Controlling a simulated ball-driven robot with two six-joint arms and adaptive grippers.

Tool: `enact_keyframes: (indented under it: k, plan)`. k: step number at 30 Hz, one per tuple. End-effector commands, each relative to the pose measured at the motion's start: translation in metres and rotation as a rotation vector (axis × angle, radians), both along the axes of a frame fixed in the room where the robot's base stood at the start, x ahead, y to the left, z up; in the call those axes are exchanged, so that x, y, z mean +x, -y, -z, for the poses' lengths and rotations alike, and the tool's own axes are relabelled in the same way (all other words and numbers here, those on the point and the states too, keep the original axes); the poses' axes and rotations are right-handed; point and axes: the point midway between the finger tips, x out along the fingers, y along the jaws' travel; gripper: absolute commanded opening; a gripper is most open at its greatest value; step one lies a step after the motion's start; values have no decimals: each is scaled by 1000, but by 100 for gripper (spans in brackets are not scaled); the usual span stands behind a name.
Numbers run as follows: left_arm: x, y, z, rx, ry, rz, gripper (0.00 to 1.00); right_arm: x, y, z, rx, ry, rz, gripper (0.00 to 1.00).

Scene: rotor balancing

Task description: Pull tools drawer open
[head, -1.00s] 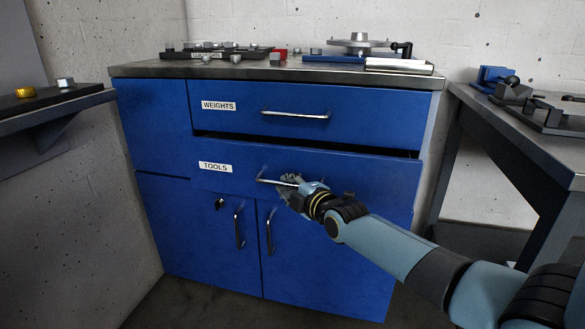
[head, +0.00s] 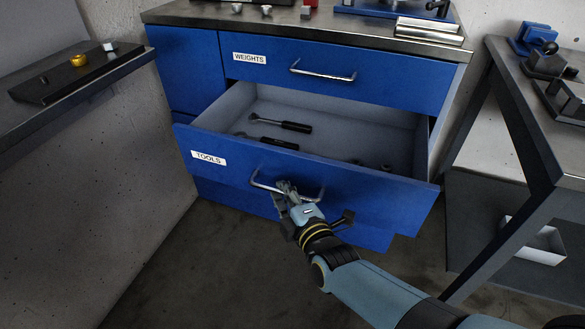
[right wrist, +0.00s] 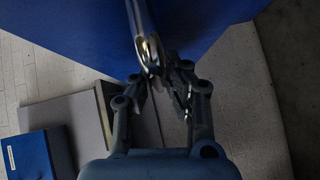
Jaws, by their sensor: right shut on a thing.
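The blue tools drawer (head: 370,205) stands well open below the weights drawer, its white label reading TOOLS. My right gripper (head: 287,190) is shut on the drawer's metal handle (head: 262,182), near its middle. In the right wrist view the handle (right wrist: 138,22) runs down to between the fingers of the right gripper (right wrist: 160,75). Inside the drawer lie two dark-handled tools (head: 295,127) and small dark round pieces near the front right. My left gripper is not in view.
The weights drawer (head: 385,87) above is shut. A side table (head: 525,100) with blue and dark fixtures stands at the right, a white open box (head: 540,243) below it. Floor in front is clear.

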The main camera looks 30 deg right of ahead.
Motion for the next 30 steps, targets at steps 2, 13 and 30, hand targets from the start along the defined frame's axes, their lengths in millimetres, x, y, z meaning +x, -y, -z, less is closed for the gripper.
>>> enact_keyframes:
  k: [2,13,30]
  plan:
    - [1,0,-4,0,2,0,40,-4,-7,-4,2,6,1,0]
    - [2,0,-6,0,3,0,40,-12,-15,-3,1,9,3,0]
    - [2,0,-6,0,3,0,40,-12,-15,-2,1,4,1,34]
